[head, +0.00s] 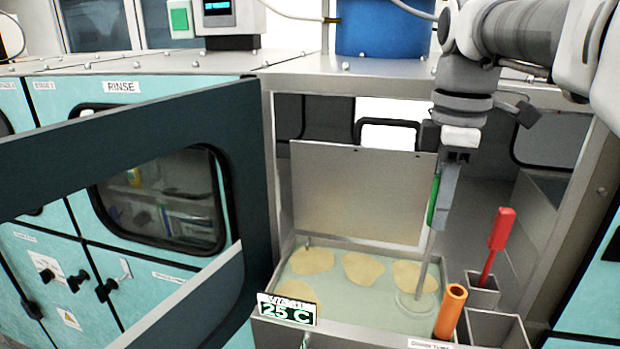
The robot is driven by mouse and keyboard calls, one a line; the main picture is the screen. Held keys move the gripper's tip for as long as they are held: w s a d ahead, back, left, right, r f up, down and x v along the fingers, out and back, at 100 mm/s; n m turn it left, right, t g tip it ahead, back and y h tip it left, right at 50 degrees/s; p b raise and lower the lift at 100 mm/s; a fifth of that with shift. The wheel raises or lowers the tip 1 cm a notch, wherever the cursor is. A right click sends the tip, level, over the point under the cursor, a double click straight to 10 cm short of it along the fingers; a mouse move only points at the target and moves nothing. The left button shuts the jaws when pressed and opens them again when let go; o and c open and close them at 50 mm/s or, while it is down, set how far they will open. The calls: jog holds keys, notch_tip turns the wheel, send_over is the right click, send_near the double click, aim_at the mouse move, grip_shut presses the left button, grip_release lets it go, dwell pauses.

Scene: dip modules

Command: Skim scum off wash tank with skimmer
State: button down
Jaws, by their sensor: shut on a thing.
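The wash tank (345,325) stands in the open module bay, filled with pale greenish liquid. Several tan scum patches float on it, such as one at the middle (362,268), one at the right (414,275) and one at the back left (312,260). My gripper (445,180) is shut on the green handle of the skimmer (424,262). The skimmer's shaft points down and its round head is at the tank's right side, just in front of the right patch. I cannot tell how deep the head sits.
The open door (130,160) is at left. A 25 C display (287,309) is at the front.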

jog(key=w, duration=0.1)
jog(key=w+d+p, duration=0.1)
jog(key=w+p, duration=0.1)
jog(key=w, duration=0.1)
jog(key=shift+d, duration=0.3)
jog(key=shift+w+a, duration=0.1)
dwell(0.4)
jog(key=w+a+p, duration=0.2)
jog(key=w+a, duration=0.1)
jog(key=a, duration=0.6)
jog(key=shift+p, duration=0.3)
dwell(0.5)
jog(key=shift+w, duration=0.1)
jog(key=w+a+p, duration=0.3)
jog(key=a, duration=0.6)
jog(key=shift+w, duration=0.2)
dwell(0.8)
jog(key=s+a+b, duration=0.2)
jog(key=s+a, duration=0.1)
jog(key=s, duration=0.5)
dwell(1.1)
jog(key=shift+d, duration=0.15)
